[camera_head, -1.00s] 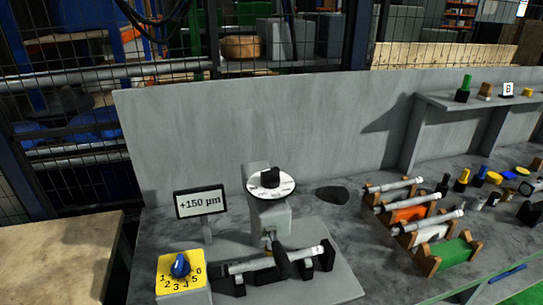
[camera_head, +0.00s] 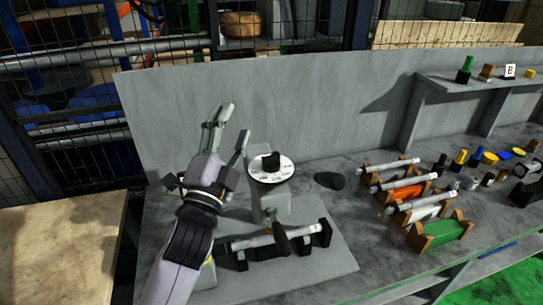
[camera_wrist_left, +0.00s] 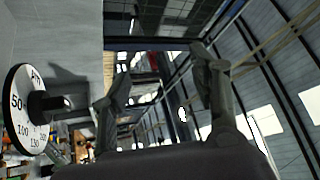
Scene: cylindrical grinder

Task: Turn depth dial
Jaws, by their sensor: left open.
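The depth dial (camera_head: 284,173), a white disc with a black knob (camera_head: 271,161) on top, sits on a grey post (camera_head: 270,207) of the grinder. In the left wrist view the dial (camera_wrist_left: 22,118) stands at the left edge, with printed numbers such as 50, 100 and 150. My left gripper (camera_head: 236,121) is open and empty, up and to the left of the dial in the head view, its fingers pointing upward and apart from the knob. In the wrist view its fingers (camera_wrist_left: 160,62) are spread, with the dial outside them. My right gripper is not in view.
A grey cylinder (camera_head: 250,241) lies on black supports in front of the post. Wooden racks with cylinders, including a green one (camera_head: 440,234), stand to the right. A grey back panel (camera_head: 330,110) rises behind. My left arm covers the readout and yellow selector area.

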